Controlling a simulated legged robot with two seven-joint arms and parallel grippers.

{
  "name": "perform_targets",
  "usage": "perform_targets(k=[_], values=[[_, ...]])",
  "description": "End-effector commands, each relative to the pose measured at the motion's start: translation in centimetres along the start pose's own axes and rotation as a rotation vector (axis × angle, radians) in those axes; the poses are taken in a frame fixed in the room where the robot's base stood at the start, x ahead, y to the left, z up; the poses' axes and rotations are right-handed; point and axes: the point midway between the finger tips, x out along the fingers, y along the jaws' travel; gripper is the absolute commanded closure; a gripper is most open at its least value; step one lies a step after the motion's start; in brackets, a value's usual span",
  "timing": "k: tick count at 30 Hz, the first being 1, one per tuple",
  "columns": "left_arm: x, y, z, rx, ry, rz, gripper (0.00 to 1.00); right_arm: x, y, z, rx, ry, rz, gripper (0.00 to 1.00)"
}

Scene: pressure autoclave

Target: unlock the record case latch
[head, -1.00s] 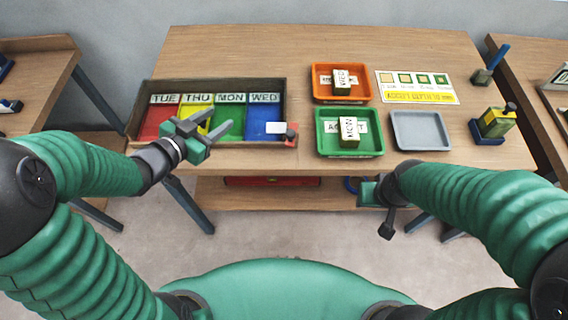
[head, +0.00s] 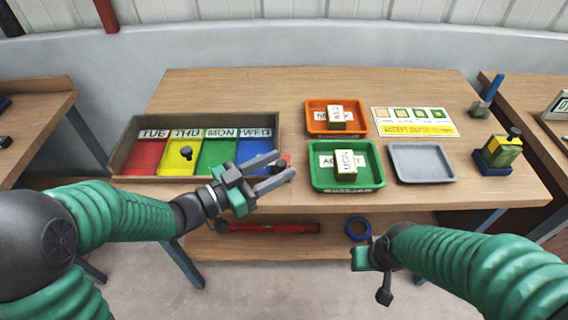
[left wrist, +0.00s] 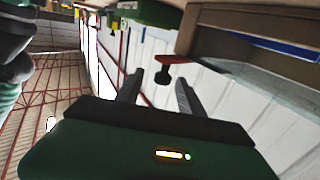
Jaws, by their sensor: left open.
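The record case (head: 120,157) is a shallow wooden box at the left of the table, with red, yellow, green and blue compartments labelled TUE, THU, MON and WED. A small red latch (head: 285,158) is at its right end, partly hidden by my left gripper (head: 284,167). My left gripper is open, its fingers pointing at the case's right front corner. In the left wrist view the latch (left wrist: 174,59) shows red with a dark knob, seen between the fingertips (left wrist: 160,78); contact cannot be told. My right gripper (head: 368,262) hangs before the table's front edge, its jaws unclear.
An orange tray (head: 313,130) and a green tray (head: 318,180) hold labelled blocks. A grey tray (head: 421,163) is empty. A red tool (head: 275,227) and blue ring (head: 357,228) lie below.

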Motion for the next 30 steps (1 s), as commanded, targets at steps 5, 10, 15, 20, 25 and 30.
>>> perform_targets(k=[5, 10, 15, 20, 25, 30], values=[[2.1, -0.1, 0.0, 0.001, 0.001, -0.001, 0.55, 0.3, 0.0, 0.1, -0.001, 0.000, 0.000, 0.64], [2.4, 0.0, 0.0, 0.001, -0.001, -0.002, 0.55, 0.3, 0.0, 0.1, -0.001, 0.000, 0.000, 0.64], [2.3, -0.1, 0.0, 0.001, -0.001, -0.002, 0.63, 0.3, 0.0, 0.1, -0.001, 0.000, 0.000, 0.64], [2.3, -0.1, 0.0, 0.001, -0.001, -0.002, 0.84, 0.3, 0.0, 0.1, -0.001, 0.000, 0.000, 0.64], [2.3, -0.1, 0.0, 0.001, -0.001, -0.002, 1.00, 0.3, 0.0, 0.1, 0.000, 0.000, 0.000, 0.64], [2.3, 0.0, 0.0, 0.001, 0.000, -0.007, 1.00, 0.3, 0.0, 0.1, -0.001, 0.000, 0.000, 0.64]])
